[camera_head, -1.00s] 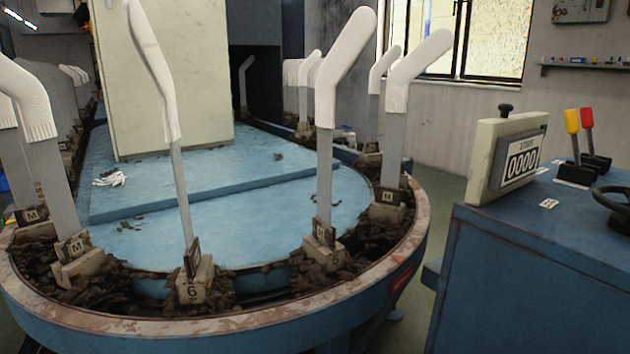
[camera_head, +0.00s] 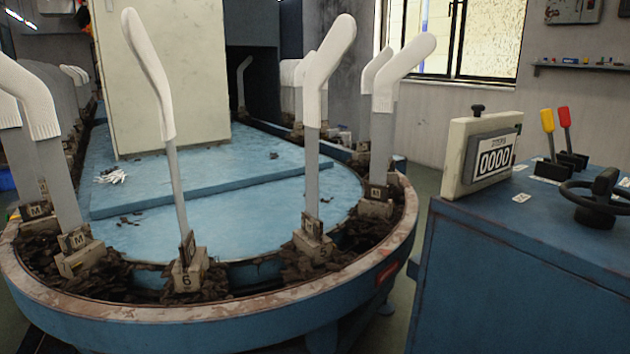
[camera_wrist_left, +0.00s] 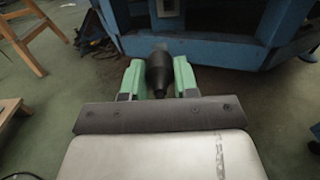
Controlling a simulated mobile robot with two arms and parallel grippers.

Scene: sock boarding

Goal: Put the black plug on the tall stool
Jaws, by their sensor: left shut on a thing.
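In the left wrist view, my left gripper (camera_wrist_left: 159,80) has green fingers and is shut on a black plug (camera_wrist_left: 159,72). The plug is a dark, rounded piece held between the two fingers, above the green floor. Wooden legs at the left edge of that view belong to a piece of furniture (camera_wrist_left: 30,32); I cannot tell whether it is the tall stool. My grippers do not show in the head view, and my right gripper is in neither view.
A blue oval machine (camera_head: 230,312) carries upright boards with white socks (camera_head: 330,55). To its right stands a blue cabinet (camera_head: 510,285) with a counter box (camera_head: 480,160), levers and a dark handwheel (camera_head: 597,200). Green floor shows between them.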

